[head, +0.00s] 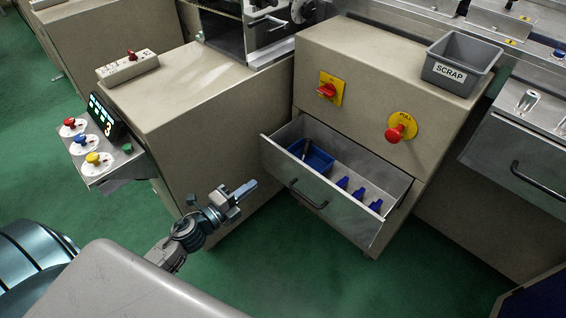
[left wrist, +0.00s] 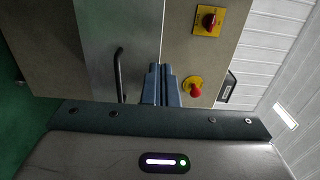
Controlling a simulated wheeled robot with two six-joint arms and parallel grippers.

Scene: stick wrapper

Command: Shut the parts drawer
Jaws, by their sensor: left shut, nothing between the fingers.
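The parts drawer (head: 368,228) is open in the head view, pulled out from the beige cabinet, with a dark bar handle (head: 308,195) on its grey front. Inside it are a blue bin (head: 318,160) and several blue parts. My left gripper (head: 250,187) is shut and empty, to the left of the drawer front and apart from it. In the left wrist view its blue-grey fingers (left wrist: 161,84) are together, with the dark handle (left wrist: 119,75) to their left. My right gripper is in neither view.
The beige cabinet (head: 355,65) carries a red switch on yellow (head: 328,89) and a red PULL knob (head: 398,130). A grey SCRAP bin (head: 462,62) stands on top. A control panel with coloured knobs (head: 92,157) juts out at left. Green floor (head: 330,285) in front is clear.

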